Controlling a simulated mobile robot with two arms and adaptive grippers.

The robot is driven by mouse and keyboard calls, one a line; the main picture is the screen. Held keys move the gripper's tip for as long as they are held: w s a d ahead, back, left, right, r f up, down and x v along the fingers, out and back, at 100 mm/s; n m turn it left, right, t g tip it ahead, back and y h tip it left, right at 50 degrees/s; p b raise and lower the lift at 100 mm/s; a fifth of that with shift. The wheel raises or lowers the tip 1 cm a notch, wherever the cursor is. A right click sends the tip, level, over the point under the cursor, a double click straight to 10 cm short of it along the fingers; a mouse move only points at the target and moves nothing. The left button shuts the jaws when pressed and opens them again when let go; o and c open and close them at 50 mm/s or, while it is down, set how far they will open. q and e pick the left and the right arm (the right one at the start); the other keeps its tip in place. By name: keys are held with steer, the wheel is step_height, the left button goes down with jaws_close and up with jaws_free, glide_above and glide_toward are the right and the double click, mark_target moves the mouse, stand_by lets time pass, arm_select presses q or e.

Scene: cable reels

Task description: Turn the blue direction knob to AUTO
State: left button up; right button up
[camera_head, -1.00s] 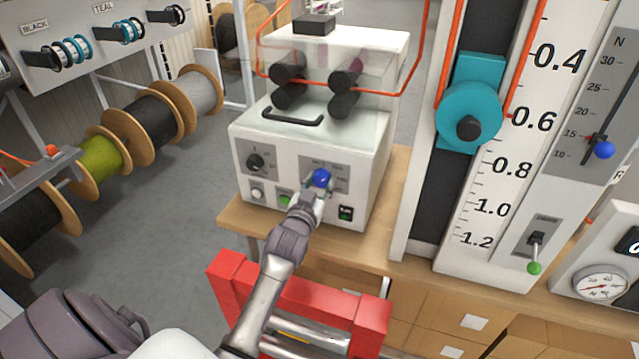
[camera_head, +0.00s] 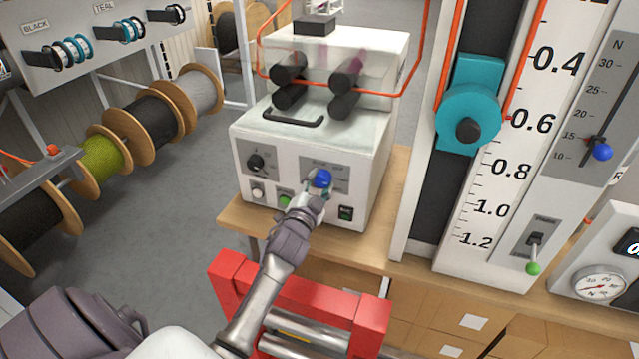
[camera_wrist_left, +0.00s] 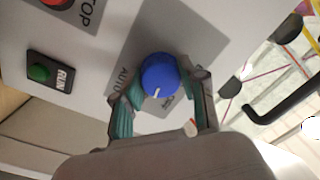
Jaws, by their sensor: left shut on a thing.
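The blue direction knob (camera_head: 322,179) sits on a grey plate on the front of the white machine (camera_head: 306,150). My left gripper (camera_head: 316,190) reaches it from below and is shut on it. In the left wrist view the blue knob (camera_wrist_left: 160,75) stands between the two fingertips (camera_wrist_left: 163,95). Its white mark points down and slightly left in that view. The AUTO label (camera_wrist_left: 122,82) is to the left of the mark, and another label, partly hidden, is below the knob. My right gripper does not show.
A red frame (camera_head: 330,300) stands below my forearm. A scale column (camera_head: 500,170) stands to the right.

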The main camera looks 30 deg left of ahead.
arm_select(q)
steer(key=m, duration=1.1)
steer(key=shift+h, duration=0.3)
stand_by(0.3)
steer(key=o, duration=1.1)
steer(key=shift+o, duration=0.2)
steer(key=v, duration=1.2)
steer(key=shift+f, duration=0.15)
